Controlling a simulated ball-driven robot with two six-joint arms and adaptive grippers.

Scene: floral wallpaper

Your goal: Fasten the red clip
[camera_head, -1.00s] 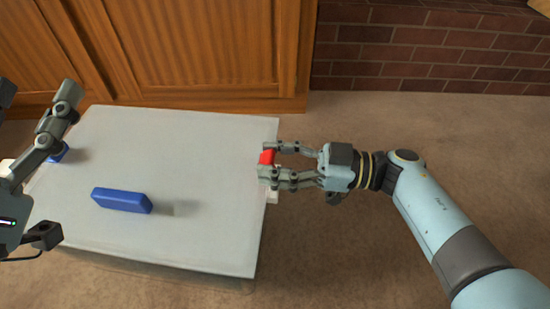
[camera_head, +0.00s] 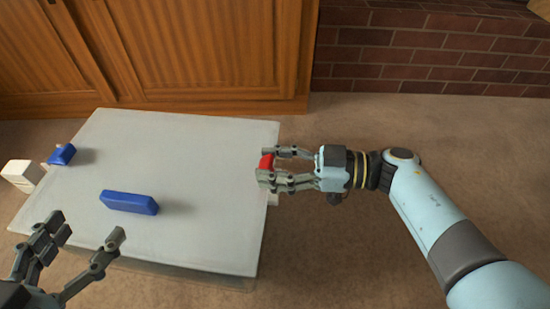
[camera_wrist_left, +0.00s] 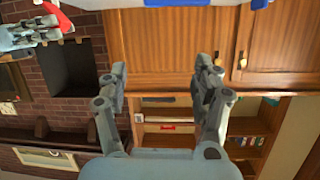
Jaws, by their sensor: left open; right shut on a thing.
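The red clip (camera_head: 266,161) is a small red piece between the fingers of my right gripper (camera_head: 267,165), at the right edge of the pale table (camera_head: 190,230). The fingers hide part of it. In the left wrist view, a red piece (camera_wrist_left: 56,13) also shows beside the right gripper (camera_wrist_left: 62,30) at the top left. My left gripper (camera_head: 86,232) is open and empty over the table's front left corner. Its two spread fingers (camera_wrist_left: 160,82) also show in the left wrist view, with nothing between them.
A long blue block (camera_head: 130,202) lies on the table, left of its middle. A smaller blue piece (camera_head: 62,154) sits at the left edge, beside a white block (camera_head: 22,173). A wooden cabinet (camera_head: 210,50) stands behind. The table between the long block and right gripper is clear.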

